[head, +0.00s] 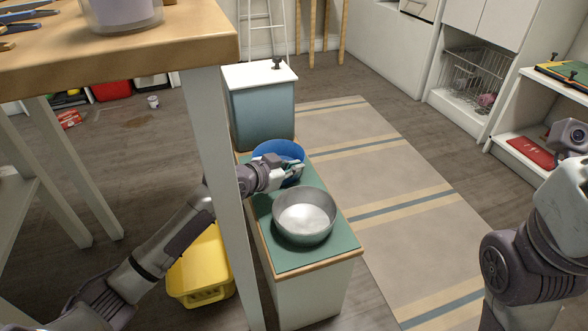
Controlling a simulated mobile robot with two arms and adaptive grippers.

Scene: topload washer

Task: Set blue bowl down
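The blue bowl (278,151) is at the far end of the green-topped cabinet (328,250), upright or nearly so. My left gripper (294,172) is at the near side of the bowl, its pale fingers closed at the rim and covering part of the wall. The bowl's underside is hidden, so I cannot tell whether it touches the green top. A grey metal bowl (304,216) stands on the same top, just nearer than my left gripper. My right arm shows at the right edge, but its fingertips do not show.
A blue-grey cabinet with a white top (260,82) stands just behind. A wooden table (150,42) and its white leg are close on the left. A yellow bin (201,270) is on the floor beside the green-topped cabinet. The striped rug (385,180) is clear.

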